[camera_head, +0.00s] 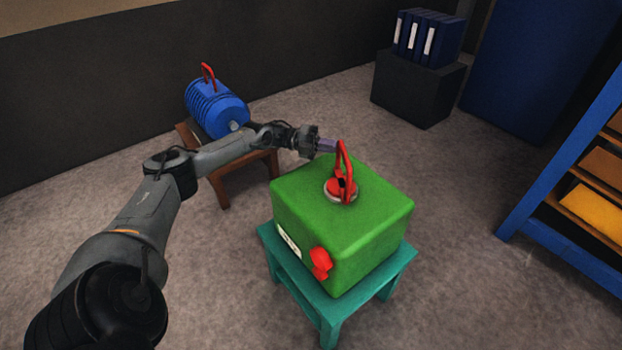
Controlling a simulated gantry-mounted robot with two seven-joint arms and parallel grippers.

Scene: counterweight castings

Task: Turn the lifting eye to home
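The green casting (318,220) stands on a teal stool (318,308). On its top is a red lifting eye (347,178), an upright ring on a round red base with a pale collar (329,194). The ring is seen nearly edge-on. My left gripper (330,146) reaches in from the left, with its purplish fingers at the upper part of the ring. They touch or nearly touch it; whether they close on it is not clear. A red piece (321,263) and a white label (289,241) are on the casting's front side. My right gripper is out of view.
Behind my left arm, a blue ribbed machine (213,108) with its own red eye (208,73) stands on a brown stool (223,192). A dark box (418,88) carries blue binders (428,36). Blue shelving (563,165) is at right. The floor between is clear.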

